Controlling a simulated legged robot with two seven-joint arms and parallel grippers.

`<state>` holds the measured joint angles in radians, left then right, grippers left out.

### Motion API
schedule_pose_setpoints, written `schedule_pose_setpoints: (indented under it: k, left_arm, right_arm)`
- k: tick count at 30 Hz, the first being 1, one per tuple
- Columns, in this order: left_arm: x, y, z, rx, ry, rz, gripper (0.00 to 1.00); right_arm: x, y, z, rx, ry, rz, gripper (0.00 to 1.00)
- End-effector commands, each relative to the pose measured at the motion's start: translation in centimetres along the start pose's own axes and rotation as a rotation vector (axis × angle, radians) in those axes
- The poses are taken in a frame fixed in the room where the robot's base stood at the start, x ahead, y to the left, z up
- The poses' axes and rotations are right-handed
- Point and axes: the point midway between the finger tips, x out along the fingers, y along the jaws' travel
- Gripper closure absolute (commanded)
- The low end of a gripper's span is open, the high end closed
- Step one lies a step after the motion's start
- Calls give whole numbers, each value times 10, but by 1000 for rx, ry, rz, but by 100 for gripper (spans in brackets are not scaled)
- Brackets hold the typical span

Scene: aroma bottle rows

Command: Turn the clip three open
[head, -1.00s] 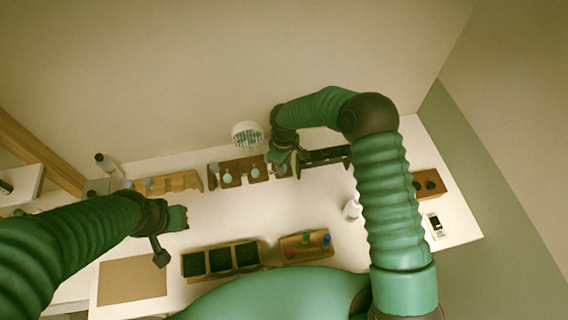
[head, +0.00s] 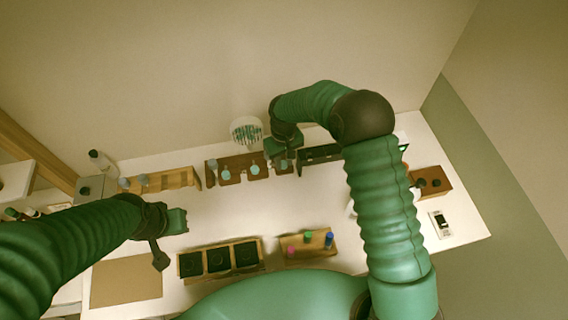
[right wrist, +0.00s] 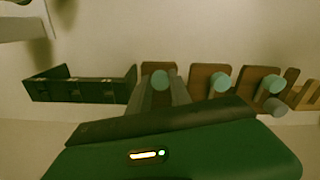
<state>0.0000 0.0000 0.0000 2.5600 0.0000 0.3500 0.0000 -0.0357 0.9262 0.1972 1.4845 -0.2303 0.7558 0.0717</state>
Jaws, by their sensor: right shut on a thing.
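A brown clip rack (head: 238,171) stands against the back edge of the white table and carries several round teal-headed clips. My right gripper (head: 284,160) is at the rack's right end, at the clip nearest the dark rack. In the right wrist view this clip (right wrist: 160,80) has a teal head on a brown board, and the fingers of my right gripper (right wrist: 160,92) are shut on it from both sides.
A dark rack (right wrist: 85,90) stands beside the held clip. A wooden shelf (head: 168,180) is left of the clip rack. A tray with black squares (head: 219,259) and a holder with coloured pegs (head: 308,243) lie at the front. The middle of the table is clear.

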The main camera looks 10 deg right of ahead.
Motion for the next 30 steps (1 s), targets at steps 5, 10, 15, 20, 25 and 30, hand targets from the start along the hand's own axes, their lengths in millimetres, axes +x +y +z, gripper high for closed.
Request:
schedule_pose_setpoints:
  k: [5, 10, 15, 20, 25, 30]
  left_arm:
    - [12, 0, 3, 0, 0, 0, 100]
    - [19, 0, 4, 0, 0, 0, 100]
    - [24, 0, 6, 0, 0, 0, 100]
    - [28, 0, 6, 0, 0, 0, 100]
    - [30, 0, 7, 0, 0, 0, 100]
    - [31, 0, 7, 0, 0, 0, 100]
  right_arm:
    - [-2, 0, -7, 164, 21, 0, 100]
    - [-3, 0, -7, 326, 21, -1, 100]
    - [-3, 0, -6, 489, 21, -2, 100]
    - [-4, 0, -6, 639, 20, -3, 100]
    - [-4, 1, -6, 786, 19, -4, 100]
    - [-4, 1, -6, 905, 19, -5, 100]
